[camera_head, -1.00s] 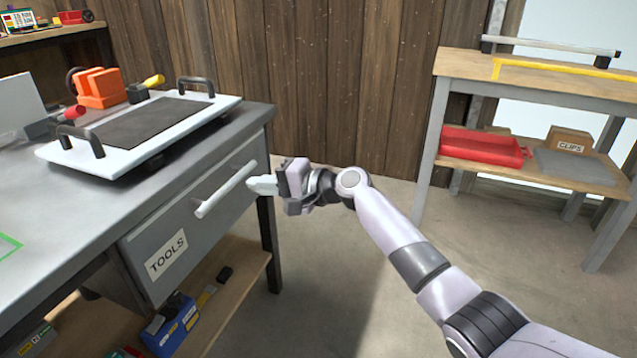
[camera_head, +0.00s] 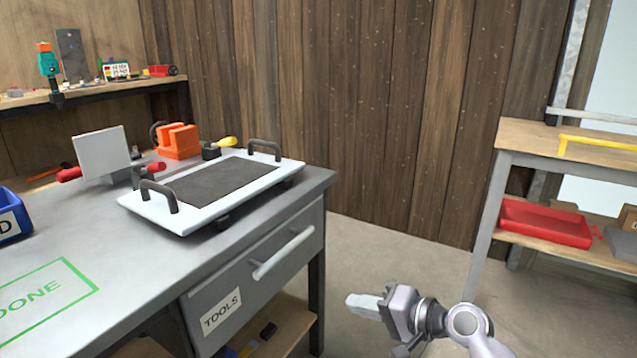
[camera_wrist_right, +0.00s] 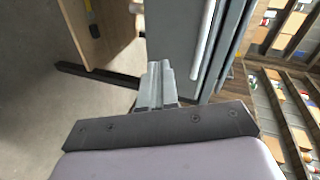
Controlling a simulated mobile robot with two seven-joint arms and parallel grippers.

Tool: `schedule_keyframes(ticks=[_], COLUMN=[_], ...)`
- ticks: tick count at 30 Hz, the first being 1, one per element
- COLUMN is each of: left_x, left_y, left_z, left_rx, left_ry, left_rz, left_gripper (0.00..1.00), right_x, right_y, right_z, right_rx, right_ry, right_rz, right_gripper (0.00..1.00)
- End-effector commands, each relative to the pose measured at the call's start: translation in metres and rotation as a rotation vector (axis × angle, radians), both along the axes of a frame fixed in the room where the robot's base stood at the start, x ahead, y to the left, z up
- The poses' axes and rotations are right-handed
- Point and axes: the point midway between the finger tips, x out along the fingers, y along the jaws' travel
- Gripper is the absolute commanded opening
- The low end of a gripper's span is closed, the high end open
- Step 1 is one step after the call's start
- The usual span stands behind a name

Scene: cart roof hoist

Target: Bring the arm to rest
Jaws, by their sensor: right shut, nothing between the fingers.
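My right gripper (camera_head: 362,305) is in the lower right of the head view, over open floor. It is to the right of the drawer marked TOOLS and apart from its handle (camera_head: 283,254). Its fingers are shut and empty. In the right wrist view the fingers (camera_wrist_right: 156,84) are together, with the drawer handle (camera_wrist_right: 205,45) beyond and to the right of them. My left gripper is not in view.
A grey workbench (camera_head: 110,265) bears a white tray with two black handles (camera_head: 195,217), orange blocks (camera_head: 177,141) and a green DONE outline. A wooden shelf unit (camera_head: 515,133) with a red tray (camera_head: 545,222) stands at right. Floor between them is clear.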

Motion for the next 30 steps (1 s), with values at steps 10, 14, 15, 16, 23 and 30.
schedule_keyframes(ticks=[10,14,15,16,23,30], left_x=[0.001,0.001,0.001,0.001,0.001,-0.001], left_y=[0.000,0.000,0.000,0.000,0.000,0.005], left_z=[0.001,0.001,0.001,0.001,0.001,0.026], left_rx=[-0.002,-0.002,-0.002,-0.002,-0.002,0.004], left_ry=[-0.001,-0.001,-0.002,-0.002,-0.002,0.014], left_rz=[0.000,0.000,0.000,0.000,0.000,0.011], left_gripper=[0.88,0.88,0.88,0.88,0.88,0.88], right_x=[-0.104,-0.143,-0.155,-0.164,-0.217,-0.237], right_y=[-0.004,-0.011,-0.013,-0.015,-0.031,-0.045], right_z=[-0.088,-0.100,-0.102,-0.102,-0.094,-0.060], right_rx=[-0.445,-0.611,-0.662,-0.699,-0.954,-1.078], right_ry=[-0.244,-0.340,-0.367,-0.387,-0.525,-0.564], right_rz=[-0.007,-0.002,0.002,0.003,0.024,0.036], right_gripper=[0.00,0.00,0.00,0.00,0.00,0.00])
